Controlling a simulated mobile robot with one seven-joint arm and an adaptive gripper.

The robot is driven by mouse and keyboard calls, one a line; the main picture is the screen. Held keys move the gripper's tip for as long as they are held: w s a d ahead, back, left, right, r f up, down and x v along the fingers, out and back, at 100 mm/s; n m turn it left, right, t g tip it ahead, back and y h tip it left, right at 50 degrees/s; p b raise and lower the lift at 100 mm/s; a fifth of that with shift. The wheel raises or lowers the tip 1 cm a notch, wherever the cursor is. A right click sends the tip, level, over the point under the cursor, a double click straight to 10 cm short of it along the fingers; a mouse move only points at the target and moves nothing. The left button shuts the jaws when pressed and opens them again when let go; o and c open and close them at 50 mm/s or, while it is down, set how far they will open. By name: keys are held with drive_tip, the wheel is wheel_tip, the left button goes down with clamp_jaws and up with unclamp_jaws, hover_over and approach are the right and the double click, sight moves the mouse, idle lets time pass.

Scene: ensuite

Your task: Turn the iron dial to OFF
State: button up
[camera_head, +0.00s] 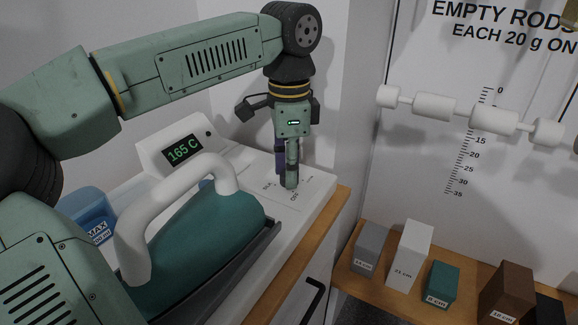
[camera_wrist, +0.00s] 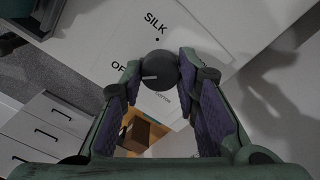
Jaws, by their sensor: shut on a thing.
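The teal iron (camera_head: 205,225) with a white handle rests in a dark tray on the white unit, left of my gripper (camera_head: 291,180). My gripper points down at the unit's top and hides the dial in the head view. In the wrist view the black round dial (camera_wrist: 158,66) sits between the two fingertips, which are shut on its sides. Its white pointer mark points left, towards the partly covered OFF label (camera_wrist: 118,67). The SILK label (camera_wrist: 156,20) is above the dial and a small COTTON label (camera_wrist: 162,98) is below it.
A display (camera_head: 183,149) on the unit reads 165 C. A blue MAX container (camera_head: 88,208) stands at the left. Several labelled blocks, including a white one (camera_head: 409,255), stand on a wooden shelf at the right. White rollers (camera_head: 435,107) hang before the wall.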

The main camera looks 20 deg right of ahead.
drive_tip(key=o, duration=1.2)
drive_tip(key=shift+c, duration=0.2)
drive_tip(key=shift+r, duration=0.1)
wheel_tip(320, 180, up, 12)
